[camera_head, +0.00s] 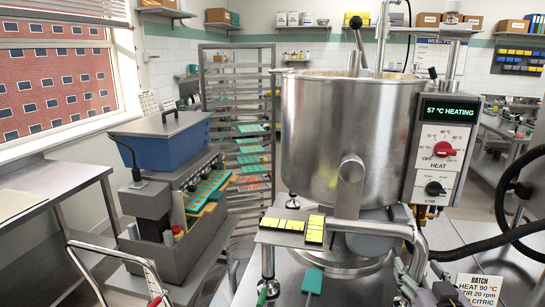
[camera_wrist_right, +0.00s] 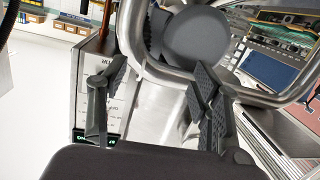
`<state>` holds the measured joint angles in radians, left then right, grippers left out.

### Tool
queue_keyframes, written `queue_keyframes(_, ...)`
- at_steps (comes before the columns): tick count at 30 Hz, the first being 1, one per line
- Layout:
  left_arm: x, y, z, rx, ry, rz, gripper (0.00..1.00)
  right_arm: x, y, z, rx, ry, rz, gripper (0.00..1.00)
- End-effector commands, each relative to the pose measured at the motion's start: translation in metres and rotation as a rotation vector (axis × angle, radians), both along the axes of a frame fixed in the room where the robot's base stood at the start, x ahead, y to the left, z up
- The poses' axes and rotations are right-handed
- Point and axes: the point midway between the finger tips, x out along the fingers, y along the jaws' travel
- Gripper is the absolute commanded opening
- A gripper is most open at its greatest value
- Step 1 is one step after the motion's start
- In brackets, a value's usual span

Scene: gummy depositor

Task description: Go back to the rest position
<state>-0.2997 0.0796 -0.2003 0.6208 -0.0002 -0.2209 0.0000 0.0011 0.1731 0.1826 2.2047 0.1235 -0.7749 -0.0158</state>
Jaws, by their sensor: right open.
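My right gripper (camera_head: 424,282) is at the bottom right of the head view, low in front of the steel kettle (camera_head: 335,130) and below its control box. In the right wrist view its two dark fingers (camera_wrist_right: 155,88) stand wide apart, with nothing between them. The kettle's bent steel tube (camera_head: 375,228) passes close by the gripper; whether they touch I cannot tell. My left gripper is not seen in either view.
The control box (camera_head: 443,150) reads 57 °C HEATING. A small shelf with yellow-marked pads (camera_head: 293,227), a teal spatula (camera_head: 312,281) and a batch card (camera_head: 478,289) are near. A blue-topped depositor (camera_head: 165,140) stands left, a tray rack (camera_head: 237,100) behind.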

Motion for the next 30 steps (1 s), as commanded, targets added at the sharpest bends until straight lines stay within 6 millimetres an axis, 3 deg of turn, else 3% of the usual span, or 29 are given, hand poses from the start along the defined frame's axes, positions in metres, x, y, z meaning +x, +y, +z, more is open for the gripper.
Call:
queue_keyframes(1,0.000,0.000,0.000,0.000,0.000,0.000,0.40,-0.017,0.016,-0.036,0.002,0.112,0.022,0.58)
queue_keyframes(3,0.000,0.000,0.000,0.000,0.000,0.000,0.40,-0.043,0.035,-0.079,0.003,0.261,0.047,0.58)
queue_keyframes(6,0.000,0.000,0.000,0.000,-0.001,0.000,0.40,-0.090,0.060,-0.133,0.005,0.469,0.080,0.58)
queue_keyframes(9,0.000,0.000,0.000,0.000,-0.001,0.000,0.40,-0.138,0.080,-0.173,0.007,0.650,0.107,0.58)
queue_keyframes(15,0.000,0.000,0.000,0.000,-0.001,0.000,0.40,-0.220,0.106,-0.218,0.011,0.920,0.145,0.58)
queue_keyframes(21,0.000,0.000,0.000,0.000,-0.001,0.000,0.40,-0.294,0.124,-0.239,0.016,1.138,0.173,0.58)
queue_keyframes(22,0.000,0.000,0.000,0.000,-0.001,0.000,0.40,-0.302,0.125,-0.243,0.016,1.166,0.176,0.58)
queue_keyframes(30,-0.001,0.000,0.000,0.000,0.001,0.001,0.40,-0.281,0.127,-0.320,0.014,1.183,0.176,0.58)
